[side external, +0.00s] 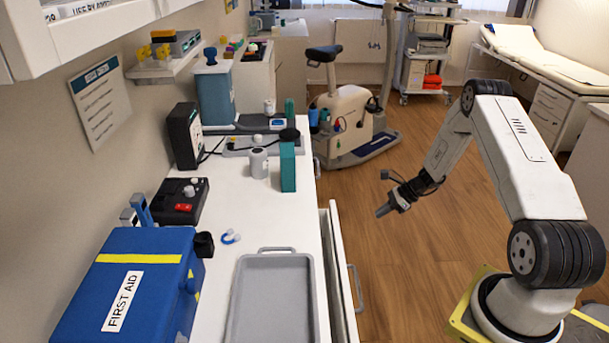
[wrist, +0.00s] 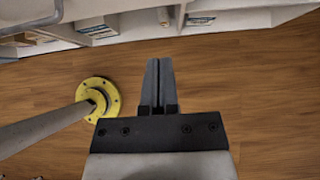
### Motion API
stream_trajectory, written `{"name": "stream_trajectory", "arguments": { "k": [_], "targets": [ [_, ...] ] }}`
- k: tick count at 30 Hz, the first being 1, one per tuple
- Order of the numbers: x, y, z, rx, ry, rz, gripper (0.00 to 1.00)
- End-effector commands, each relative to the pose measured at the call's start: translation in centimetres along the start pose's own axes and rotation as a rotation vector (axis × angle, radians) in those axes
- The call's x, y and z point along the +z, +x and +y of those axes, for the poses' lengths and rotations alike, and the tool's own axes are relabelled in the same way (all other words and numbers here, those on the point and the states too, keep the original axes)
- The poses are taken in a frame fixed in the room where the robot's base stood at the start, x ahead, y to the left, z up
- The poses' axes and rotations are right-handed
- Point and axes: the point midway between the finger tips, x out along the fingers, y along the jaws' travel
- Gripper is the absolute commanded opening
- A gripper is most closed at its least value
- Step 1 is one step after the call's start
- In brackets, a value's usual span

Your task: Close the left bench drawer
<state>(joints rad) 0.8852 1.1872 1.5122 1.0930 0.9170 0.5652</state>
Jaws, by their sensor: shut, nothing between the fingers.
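A white bench drawer (side external: 337,262) stands pulled out from the near part of the bench front in the side view. Its grey bar handle (side external: 357,288) is on the outer face. My gripper (side external: 382,211) is in the air over the aisle, to the right of and beyond the drawer, apart from it. Its fingers point down and left. In the wrist view my gripper (wrist: 158,62) has both dark fingers together with nothing held. White furniture edges and a grey bar handle (wrist: 35,22) show along the top of the wrist view; which drawer they belong to is unclear.
The white bench top (side external: 222,270) holds a grey tray (side external: 275,295), a blue first aid case (side external: 140,280) and a teal box (side external: 288,167). An exercise bike (side external: 345,115) stands beyond. A yellow round flange (wrist: 97,100) with a pole shows at left. The wood floor is clear.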

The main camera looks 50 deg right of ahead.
Motion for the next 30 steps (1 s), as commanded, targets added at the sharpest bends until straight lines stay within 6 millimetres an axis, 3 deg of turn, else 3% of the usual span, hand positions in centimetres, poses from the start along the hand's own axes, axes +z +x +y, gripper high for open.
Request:
{"name": "stream_trajectory", "arguments": {
  "k": [8,24,30],
  "targets": [
    [0.0,2.2,0.1,0.003,0.000,0.001,0.00],
    [0.0,10.2,0.1,0.003,0.000,0.002,0.00],
    [1.9,11.7,0.1,0.001,-0.003,0.003,0.00]
  ]
}}
